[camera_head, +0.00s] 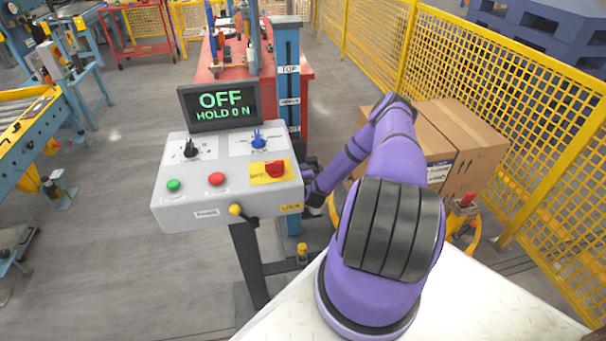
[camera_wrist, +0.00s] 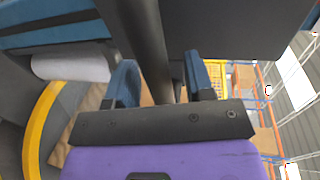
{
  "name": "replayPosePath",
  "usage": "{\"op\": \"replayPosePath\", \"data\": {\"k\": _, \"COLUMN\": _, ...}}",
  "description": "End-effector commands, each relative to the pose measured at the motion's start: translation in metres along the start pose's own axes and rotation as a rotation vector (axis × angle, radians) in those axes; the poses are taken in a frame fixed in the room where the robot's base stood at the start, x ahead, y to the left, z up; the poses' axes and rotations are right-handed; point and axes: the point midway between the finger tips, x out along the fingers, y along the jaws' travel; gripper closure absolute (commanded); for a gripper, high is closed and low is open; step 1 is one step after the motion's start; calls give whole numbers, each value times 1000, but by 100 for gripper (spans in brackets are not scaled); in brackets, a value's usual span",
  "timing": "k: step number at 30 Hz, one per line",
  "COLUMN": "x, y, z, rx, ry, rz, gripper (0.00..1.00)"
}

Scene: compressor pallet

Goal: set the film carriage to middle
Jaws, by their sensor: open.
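The blue mast (camera_head: 287,70) stands behind the control box, with a TOP label and lower labels partly readable. The film carriage is mostly hidden behind the control box and my arm. A white roll (camera_wrist: 70,67), which looks like the film, lies left in the wrist view beside a blue part (camera_wrist: 50,25). My gripper (camera_wrist: 160,65) is open, with a dark bar (camera_wrist: 145,40) running between its blue fingers. I cannot tell whether they touch it. In the head view my gripper (camera_head: 311,182) is low beside the mast, right of the control box, its fingertips unclear.
The grey control box (camera_head: 225,198) has knobs, buttons and a screen (camera_head: 219,103) reading OFF and HOLD 0 N. Cardboard boxes (camera_head: 462,140) stand right of my arm. Yellow fencing (camera_head: 480,70) runs along the right. A yellow curved rim (camera_wrist: 40,125) shows in the wrist view.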

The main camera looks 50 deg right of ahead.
Motion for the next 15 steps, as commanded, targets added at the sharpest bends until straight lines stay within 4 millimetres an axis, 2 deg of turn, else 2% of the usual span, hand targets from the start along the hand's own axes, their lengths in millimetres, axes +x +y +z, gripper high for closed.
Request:
{"op": "replayPosePath", "data": {"k": 4, "x": 0, "y": 0, "z": 0, "rx": 0, "ry": 0, "rz": 0, "gripper": 52}}
{"op": "replayPosePath", "data": {"k": 5, "x": 0, "y": 0, "z": 0, "rx": 0, "ry": 0, "rz": 0, "gripper": 56}}
{"op": "replayPosePath", "data": {"k": 9, "x": 0, "y": 0, "z": 0, "rx": 0, "ry": 0, "rz": 0, "gripper": 88}}
{"op": "replayPosePath", "data": {"k": 11, "x": 0, "y": 0, "z": 0, "rx": 0, "ry": 0, "rz": 0, "gripper": 100}}
{"op": "replayPosePath", "data": {"k": 15, "x": 0, "y": 0, "z": 0, "rx": 0, "ry": 0, "rz": 0, "gripper": 100}}
